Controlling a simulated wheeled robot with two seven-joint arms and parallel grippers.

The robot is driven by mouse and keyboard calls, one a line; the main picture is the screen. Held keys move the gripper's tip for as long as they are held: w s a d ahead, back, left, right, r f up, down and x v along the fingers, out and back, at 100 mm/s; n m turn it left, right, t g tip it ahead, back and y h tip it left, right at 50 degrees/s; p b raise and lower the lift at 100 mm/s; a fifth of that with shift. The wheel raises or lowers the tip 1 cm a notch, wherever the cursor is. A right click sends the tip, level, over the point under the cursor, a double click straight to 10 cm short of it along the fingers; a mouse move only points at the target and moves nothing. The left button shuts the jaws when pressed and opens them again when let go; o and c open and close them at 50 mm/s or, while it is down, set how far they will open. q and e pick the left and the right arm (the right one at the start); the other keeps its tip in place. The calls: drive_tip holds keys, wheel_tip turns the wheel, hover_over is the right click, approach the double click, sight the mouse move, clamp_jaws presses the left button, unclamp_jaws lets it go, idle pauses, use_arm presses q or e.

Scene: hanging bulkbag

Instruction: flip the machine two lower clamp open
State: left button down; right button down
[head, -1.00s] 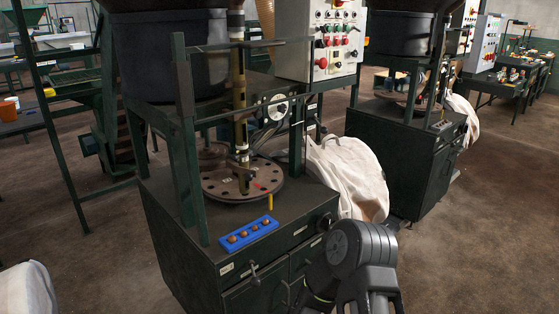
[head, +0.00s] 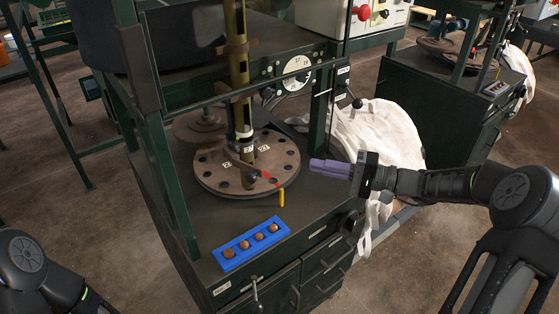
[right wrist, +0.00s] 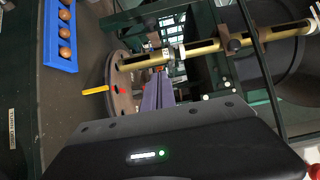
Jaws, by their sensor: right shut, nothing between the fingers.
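The nearer machine has a brass tube (head: 236,80) standing upright over a round brown turntable (head: 247,192) with holes around its rim. Dark collar fittings sit on the tube, and a small dark knob with a red part (head: 267,175) is low by its foot. I cannot tell which fitting is the lower clamp or how it stands. My right gripper (head: 314,166) has purple fingers, shut and empty, pointing left, to the right of the turntable and apart from it. In the right wrist view the fingers (right wrist: 158,92) point toward the turntable (right wrist: 122,85) and tube (right wrist: 195,50). My left gripper is out of view.
A blue tray (head: 222,262) with several brown balls lies on the cabinet top, near a yellow peg (head: 281,197). Green frame posts (head: 318,100) stand around the turntable. A white bag (head: 385,135) hangs beside the cabinet. A second machine (head: 465,85) stands behind right.

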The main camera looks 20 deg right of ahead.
drive_tip(key=shift+a, duration=0.1)
drive_tip(key=w+a+p, duration=0.2)
drive_tip(key=a+p, duration=0.1)
drive_tip(key=a, duration=0.8)
drive_tip(key=shift+w+a+p, duration=0.2)
drive_tip(key=shift+w+p, duration=0.05)
drive_tip(key=shift+p, duration=0.05)
drive_tip(key=shift+f, duration=0.1)
